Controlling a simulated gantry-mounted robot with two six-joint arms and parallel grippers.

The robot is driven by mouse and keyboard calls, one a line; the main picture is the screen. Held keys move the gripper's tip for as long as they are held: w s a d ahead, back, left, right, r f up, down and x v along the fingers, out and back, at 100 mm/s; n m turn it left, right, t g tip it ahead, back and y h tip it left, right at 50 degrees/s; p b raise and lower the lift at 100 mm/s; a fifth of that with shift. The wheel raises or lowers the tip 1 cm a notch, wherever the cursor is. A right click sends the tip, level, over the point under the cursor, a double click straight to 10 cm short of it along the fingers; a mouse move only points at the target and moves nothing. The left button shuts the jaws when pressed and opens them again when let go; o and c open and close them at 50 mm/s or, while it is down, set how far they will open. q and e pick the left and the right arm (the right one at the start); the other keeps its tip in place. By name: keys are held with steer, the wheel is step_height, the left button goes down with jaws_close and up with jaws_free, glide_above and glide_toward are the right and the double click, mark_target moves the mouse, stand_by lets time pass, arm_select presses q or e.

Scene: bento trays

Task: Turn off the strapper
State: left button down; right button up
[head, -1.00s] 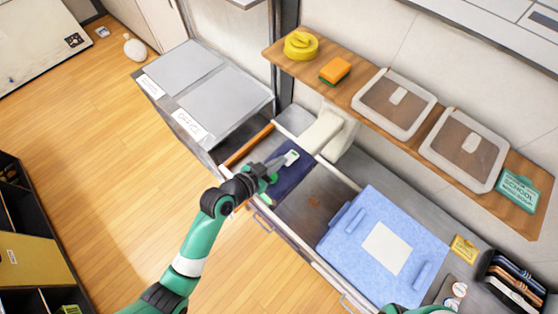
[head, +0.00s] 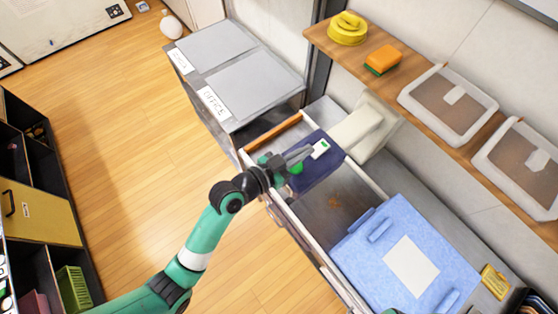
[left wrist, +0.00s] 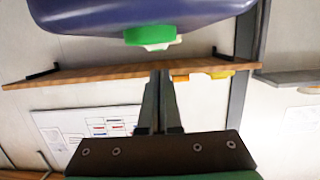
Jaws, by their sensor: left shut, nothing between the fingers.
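The strapper appears as a dark blue box (head: 322,170) with a cream arm (head: 358,125) behind it, among the open drawers. A small white plate with a green mark (head: 320,148) is on its top. My left gripper (head: 311,151) is shut and empty, its tips close beside that plate; whether they touch is unclear. In the left wrist view the blue body (left wrist: 140,14) fills the top, with a green and white part (left wrist: 150,36) on its edge. The shut fingers (left wrist: 161,74) point up toward it with a visible gap. My right gripper is out of view.
A light blue lidded box (head: 375,262) stands right of the strapper. A wooden shelf (head: 394,83) above holds a yellow coil (head: 348,28), an orange sponge (head: 383,60) and clear-lidded containers (head: 447,104). Grey bins (head: 255,85) stand to the left. The wooden floor is open.

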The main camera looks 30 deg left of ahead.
arm_select(q)
steer(key=b+v, duration=0.2)
steer(key=v, duration=0.8)
steer(key=shift+s, duration=0.25)
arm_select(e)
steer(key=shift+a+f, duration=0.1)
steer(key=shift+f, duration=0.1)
arm_select(q)
steer(key=shift+a+f, duration=0.1)
steer(key=shift+a, duration=0.05)
